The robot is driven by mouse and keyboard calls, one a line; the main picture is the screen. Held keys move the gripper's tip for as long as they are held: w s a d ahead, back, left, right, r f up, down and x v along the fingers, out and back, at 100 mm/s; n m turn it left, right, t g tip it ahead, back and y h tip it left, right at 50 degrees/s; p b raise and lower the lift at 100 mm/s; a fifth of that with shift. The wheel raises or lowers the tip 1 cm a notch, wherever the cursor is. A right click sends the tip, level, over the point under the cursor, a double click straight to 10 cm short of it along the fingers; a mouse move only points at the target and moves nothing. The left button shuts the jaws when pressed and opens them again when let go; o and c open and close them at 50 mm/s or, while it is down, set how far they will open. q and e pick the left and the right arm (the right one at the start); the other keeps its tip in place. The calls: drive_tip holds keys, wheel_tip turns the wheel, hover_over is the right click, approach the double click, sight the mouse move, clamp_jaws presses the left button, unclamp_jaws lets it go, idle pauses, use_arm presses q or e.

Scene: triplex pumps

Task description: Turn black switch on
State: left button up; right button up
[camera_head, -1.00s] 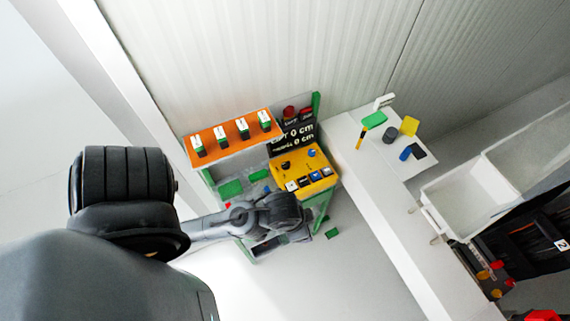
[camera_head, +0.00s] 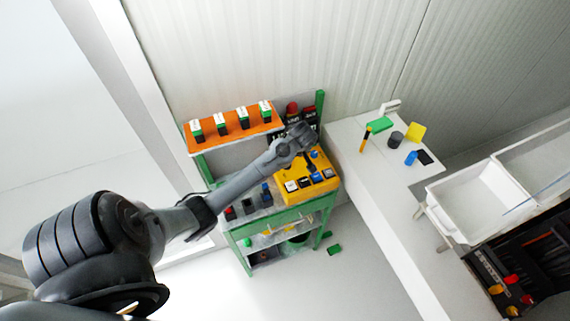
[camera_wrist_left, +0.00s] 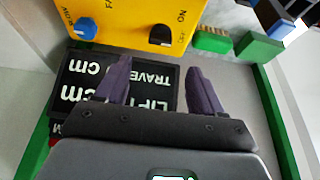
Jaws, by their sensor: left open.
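The black switch (camera_wrist_left: 160,36) sits on the yellow panel (camera_wrist_left: 125,12) in the left wrist view, with ON and OFF lettering beside it. A blue knob (camera_wrist_left: 86,29) is on the same panel to its left. My left gripper (camera_wrist_left: 160,80) is open and empty, its two purple-grey fingers apart and pointing toward the panel. The switch shows beyond the gap between the fingertips, apart from them. In the head view my left gripper (camera_head: 308,150) is over the back of the yellow panel (camera_head: 328,187), and my arm hides the switch there. My right gripper is not in view.
A black display (camera_wrist_left: 75,85) with white lettering lies beneath the fingers in the wrist view. An orange shelf (camera_head: 205,142) holds several green-and-black parts. A green part (camera_wrist_left: 212,40) is beside the panel. A white counter (camera_head: 365,185) with small items stands right.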

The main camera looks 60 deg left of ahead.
use_arm(q)
drive_tip(key=x, duration=0.7)
drive_tip(key=shift+f, duration=0.35)
drive_tip(key=shift+a+f, duration=0.3)
drive_tip(key=shift+f, duration=0.35)
drive_tip(key=c, duration=1.1)
drive_tip(key=shift+o, duration=0.2)
